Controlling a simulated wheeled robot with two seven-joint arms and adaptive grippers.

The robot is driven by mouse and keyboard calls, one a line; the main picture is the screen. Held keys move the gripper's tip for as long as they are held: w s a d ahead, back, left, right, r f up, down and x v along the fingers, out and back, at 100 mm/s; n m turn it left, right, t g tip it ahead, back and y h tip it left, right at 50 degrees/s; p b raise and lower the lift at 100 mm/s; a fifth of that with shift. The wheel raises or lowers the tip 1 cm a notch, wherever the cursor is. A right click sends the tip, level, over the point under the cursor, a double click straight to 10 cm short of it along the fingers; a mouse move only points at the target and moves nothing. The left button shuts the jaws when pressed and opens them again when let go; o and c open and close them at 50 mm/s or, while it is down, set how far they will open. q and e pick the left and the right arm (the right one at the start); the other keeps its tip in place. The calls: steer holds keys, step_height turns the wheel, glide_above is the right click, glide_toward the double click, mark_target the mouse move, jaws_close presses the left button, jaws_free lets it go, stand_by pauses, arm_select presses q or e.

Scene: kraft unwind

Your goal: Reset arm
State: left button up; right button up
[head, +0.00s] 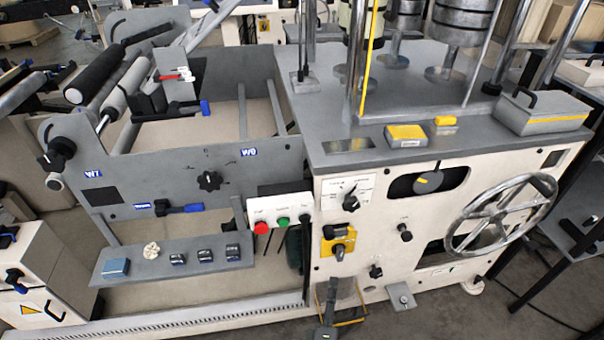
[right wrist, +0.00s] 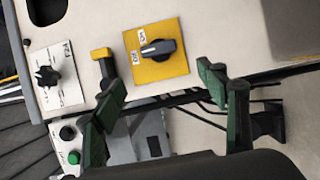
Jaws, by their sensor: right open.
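Nothing visible is labelled as the reset arm. A short yellow handle-like piece (right wrist: 105,66) shows in the right wrist view, beside a yellow plate (right wrist: 180,65) with a black rotary switch (right wrist: 157,48). The plate also shows on the machine front in the head view (head: 326,246). My right gripper (right wrist: 160,78) is open, its green-padded fingers spread in front of the panel. The left finger in the picture overlaps the lower end of the yellow piece; I cannot tell if they touch. Nothing is held.
A button box (head: 282,209) with red and green buttons is left of a dial panel (head: 345,195). A spoked handwheel (head: 500,218) is on the right. A shelf (head: 150,264) with small items is lower left. Metal parts stand below the yellow plate.

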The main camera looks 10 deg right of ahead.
steer(key=shift+f, duration=0.1)
